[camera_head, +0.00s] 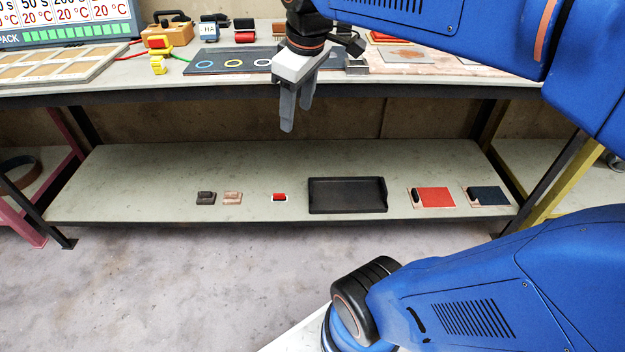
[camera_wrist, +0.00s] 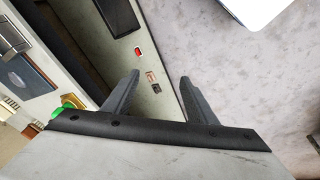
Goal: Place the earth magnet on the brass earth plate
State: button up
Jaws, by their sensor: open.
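My gripper (camera_head: 297,116) is open and empty, pointing down in front of the upper bench's front edge. In the wrist view its two fingers (camera_wrist: 160,77) are spread with nothing between them. A small yellow block (camera_head: 158,65) with a green lead sits at the left of the upper bench and may be the earth magnet. A red and yellow block (camera_head: 158,43) is just behind it. A flat plate with a brownish patch (camera_head: 404,55) lies at the right of the bench. I cannot tell whether it is the brass earth plate.
A dark mat with coloured rings (camera_head: 228,62) lies on the upper bench (camera_head: 130,76). A sample board (camera_head: 60,66) is at left. The lower shelf (camera_head: 235,165) holds a black tray (camera_head: 346,194), a red pad (camera_head: 436,197), a dark pad (camera_head: 488,195) and small blocks. The floor in front is clear.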

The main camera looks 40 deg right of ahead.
jog(key=s+a+f+m+t, duration=0.1)
jog(key=s+a+f+m, duration=0.2)
jog(key=s+f, duration=0.7)
jog(key=shift+f+m+t, duration=0.3)
jog(key=shift+f+m, duration=0.65)
jog(key=shift+m, duration=0.15)
